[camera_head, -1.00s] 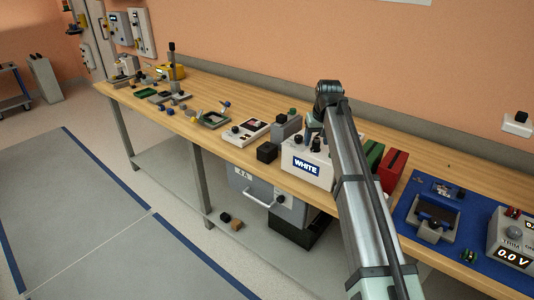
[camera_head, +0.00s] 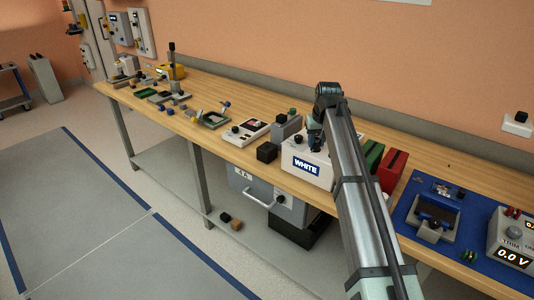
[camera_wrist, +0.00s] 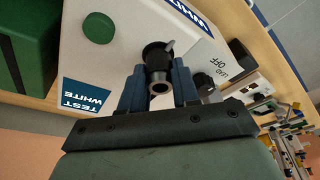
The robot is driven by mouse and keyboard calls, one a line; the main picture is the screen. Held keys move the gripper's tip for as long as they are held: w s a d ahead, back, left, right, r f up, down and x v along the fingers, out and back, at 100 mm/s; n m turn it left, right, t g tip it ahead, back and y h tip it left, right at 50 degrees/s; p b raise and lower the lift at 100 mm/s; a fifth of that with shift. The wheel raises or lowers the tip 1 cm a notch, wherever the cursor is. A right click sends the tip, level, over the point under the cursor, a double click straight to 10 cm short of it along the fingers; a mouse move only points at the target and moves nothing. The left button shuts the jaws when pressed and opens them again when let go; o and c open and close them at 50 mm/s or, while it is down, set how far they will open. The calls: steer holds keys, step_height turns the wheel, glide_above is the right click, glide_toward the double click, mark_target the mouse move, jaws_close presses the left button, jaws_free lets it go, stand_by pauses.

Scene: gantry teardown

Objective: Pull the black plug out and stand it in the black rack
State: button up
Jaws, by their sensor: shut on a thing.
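The black plug (camera_wrist: 157,55) is a dark round piece with a hollow end, between the blue fingers of my gripper (camera_wrist: 158,80) in the wrist view. My gripper is shut on it, close over the top of the white box (camera_wrist: 105,55) labelled WHITE. I cannot tell whether the plug is still seated in the box. In the head view my gripper (camera_head: 316,140) is low over the box (camera_head: 322,174), with the plug hidden. A black block (camera_head: 267,152), which looks like the black rack, stands on the bench left of the box.
Green (camera_head: 372,154) and red (camera_head: 394,168) boxes stand close right of the white box. A grey block (camera_head: 288,127) and a white panel (camera_head: 247,132) stand to its left. A dark lever (camera_wrist: 204,83) and a green round knob (camera_wrist: 127,27) are on the box.

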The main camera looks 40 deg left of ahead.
jaws_close()
steer(key=shift+r, duration=0.15)
steer(key=shift+r, duration=3.15)
